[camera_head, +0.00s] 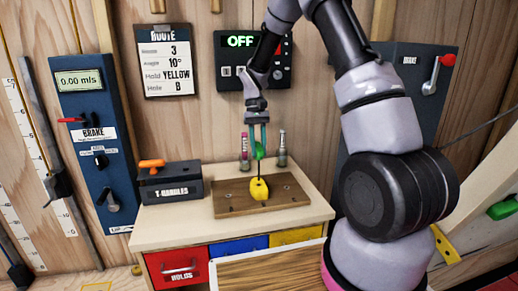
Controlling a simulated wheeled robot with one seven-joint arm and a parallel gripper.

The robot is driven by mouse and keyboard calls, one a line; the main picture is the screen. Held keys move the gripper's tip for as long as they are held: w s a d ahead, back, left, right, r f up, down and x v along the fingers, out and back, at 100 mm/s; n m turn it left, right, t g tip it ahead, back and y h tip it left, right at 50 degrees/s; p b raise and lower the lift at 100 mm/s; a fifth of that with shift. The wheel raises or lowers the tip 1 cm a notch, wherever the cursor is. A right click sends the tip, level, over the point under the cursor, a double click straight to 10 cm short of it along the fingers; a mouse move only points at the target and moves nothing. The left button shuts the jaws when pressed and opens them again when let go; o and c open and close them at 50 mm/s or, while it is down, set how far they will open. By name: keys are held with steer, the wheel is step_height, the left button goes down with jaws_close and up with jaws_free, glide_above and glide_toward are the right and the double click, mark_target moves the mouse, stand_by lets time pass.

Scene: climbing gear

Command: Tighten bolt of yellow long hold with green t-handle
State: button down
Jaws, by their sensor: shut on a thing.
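The yellow hold (259,189) sits on a brown wooden board (283,186) on top of the workbench. My gripper (258,147) is above it, pointing down, and is shut on the green t-handle (259,151). The handle's thin dark shaft stands upright and reaches down to the top of the yellow hold. The bolt itself is too small to make out, so I cannot tell how the tip sits in it.
A black T-handles box (172,187) with an orange handle (151,163) stands at the bench's left. Two small upright items, one pink-topped (244,146) and one grey (282,150), stand behind the board. Drawers, including a red one (176,270), are below. A control panel reading OFF (285,60) hangs behind.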

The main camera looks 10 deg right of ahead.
steer(key=c, duration=1.2)
jaws_free()
jaws_close()
steer(key=shift+f, duration=0.65)
